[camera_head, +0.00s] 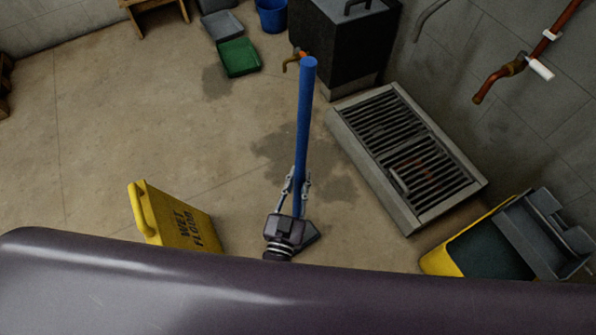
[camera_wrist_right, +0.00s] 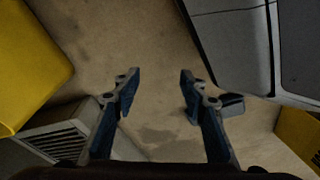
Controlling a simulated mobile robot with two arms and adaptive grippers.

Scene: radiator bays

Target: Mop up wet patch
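The wet patch (camera_head: 335,188) is a dark stain on the concrete just beyond the mop, beside the drain grate. It also shows in the right wrist view (camera_wrist_right: 155,135). My right gripper (camera_wrist_right: 160,85) is open and empty, pointing down over the floor. It is hidden in the head view.
A yellow wet-floor sign (camera_head: 172,220) stands at left. A yellow mop bucket with a grey wringer (camera_head: 545,235) stands at right. A metal drain grate (camera_head: 345,120), dark cabinet (camera_head: 335,45), green dustpan (camera_head: 238,57) and blue bucket (camera_head: 272,14) lie beyond.

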